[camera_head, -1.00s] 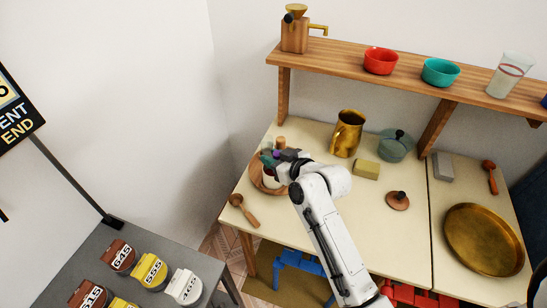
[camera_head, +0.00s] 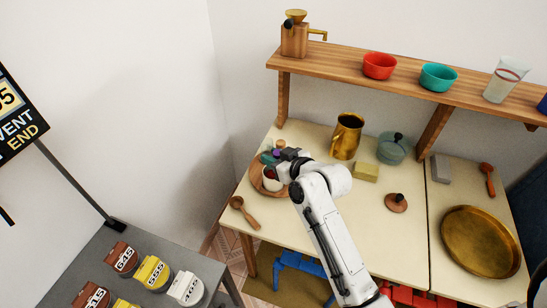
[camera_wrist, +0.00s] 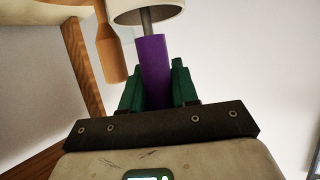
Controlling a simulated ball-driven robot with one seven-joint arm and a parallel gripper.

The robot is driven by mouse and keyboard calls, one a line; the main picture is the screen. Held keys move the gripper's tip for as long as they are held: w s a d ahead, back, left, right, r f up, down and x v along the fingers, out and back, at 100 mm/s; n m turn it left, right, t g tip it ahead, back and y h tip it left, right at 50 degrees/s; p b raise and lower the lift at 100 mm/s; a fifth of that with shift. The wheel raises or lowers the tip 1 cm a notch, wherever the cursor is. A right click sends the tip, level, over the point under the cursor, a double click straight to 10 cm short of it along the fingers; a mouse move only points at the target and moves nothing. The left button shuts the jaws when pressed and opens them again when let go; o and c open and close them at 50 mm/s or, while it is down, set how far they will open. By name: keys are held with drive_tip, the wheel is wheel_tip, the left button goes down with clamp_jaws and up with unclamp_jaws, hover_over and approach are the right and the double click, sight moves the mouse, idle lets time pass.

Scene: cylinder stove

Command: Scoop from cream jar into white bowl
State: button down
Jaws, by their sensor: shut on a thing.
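My gripper (camera_head: 271,156) is shut on a purple-handled tool (camera_wrist: 153,72) with a grey metal shaft; its green fingers sit either side of the handle in the wrist view. A rounded cream-white thing (camera_wrist: 148,11) meets the shaft's far end; I cannot tell whether it is a container or the tool's head. In the head view my gripper is over the round wooden tray (camera_head: 257,184) at the table's left. A small white container (camera_head: 271,184) with something reddish inside stands on the tray below my gripper. Which vessel is the cream jar is unclear; my gripper hides part of the tray.
A wooden spoon (camera_head: 244,212) lies at the table's front left edge. Behind and right are a brass pitcher (camera_head: 346,136), a grey-green pot (camera_head: 392,148), a yellow block (camera_head: 365,172) and a brown lid (camera_head: 396,202). A wooden shelf (camera_head: 365,71) runs above.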

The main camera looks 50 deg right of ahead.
wheel_tip(320, 180, up, 7)
drive_tip(key=p, duration=0.5)
drive_tip(key=shift+p, duration=0.3)
drive_tip(key=shift+s+a, duration=0.1)
idle(0.7)
